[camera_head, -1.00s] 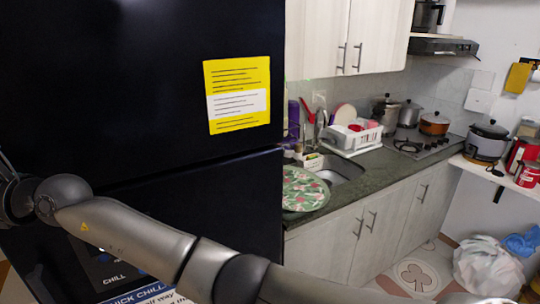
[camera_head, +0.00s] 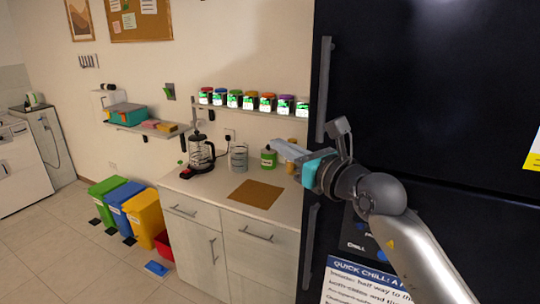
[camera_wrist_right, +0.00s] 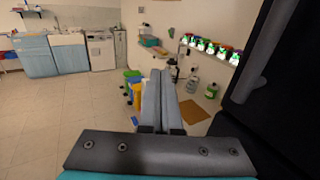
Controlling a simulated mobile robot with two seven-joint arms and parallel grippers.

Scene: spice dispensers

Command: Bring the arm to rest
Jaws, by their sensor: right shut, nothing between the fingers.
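My right gripper (camera_head: 279,148) reaches in from the lower right of the head view, in front of the black fridge and pointing left toward the counter. Its fingers are shut and empty. In the right wrist view the two long fingers (camera_wrist_right: 160,90) lie side by side with nothing between them. Several spice jars (camera_head: 250,101) with coloured lids stand in a row on a wall shelf behind and above the gripper; they also show in the right wrist view (camera_wrist_right: 210,48). My left gripper is not in view.
The black fridge (camera_head: 430,80) stands close beside my right arm, its handles on its left side. The counter (camera_head: 215,192) holds a coffee maker (camera_head: 201,153), a brown mat (camera_head: 256,194) and a green canister (camera_head: 268,158). Coloured bins (camera_head: 143,215) stand left of it. The floor farther left is clear.

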